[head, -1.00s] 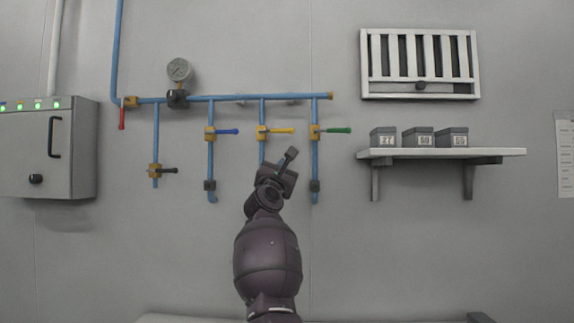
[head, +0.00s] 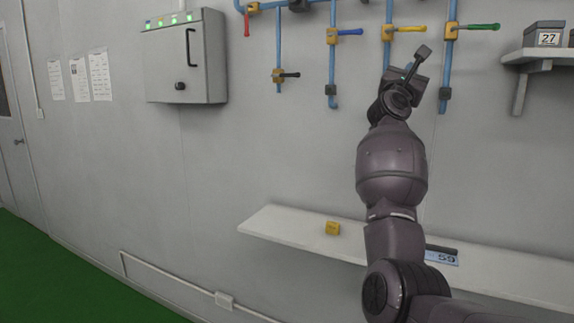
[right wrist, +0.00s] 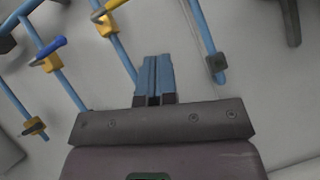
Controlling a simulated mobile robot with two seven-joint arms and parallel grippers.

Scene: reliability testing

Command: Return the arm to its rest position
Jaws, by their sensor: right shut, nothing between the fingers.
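My right arm (head: 391,178) rises from the lower right of the head view, raised in front of the wall. Its gripper (head: 412,66) is at the top right, in front of the blue pipes near the yellow-handled valve (head: 403,29). In the right wrist view the gripper's fingers (right wrist: 154,78) are together and empty. Blue pipes and valves lie beyond them, including the blue-handled valve (right wrist: 50,55). I cannot tell how far the fingers are from the wall. My left gripper is in neither current view.
A long white shelf (head: 285,228) runs low along the wall behind my arm, with a yellow block (head: 332,228) and a labelled box (head: 441,256) on it. A grey control cabinet (head: 186,58) hangs left. A higher shelf (head: 545,54) holds bins at right. Green floor (head: 70,285) is clear.

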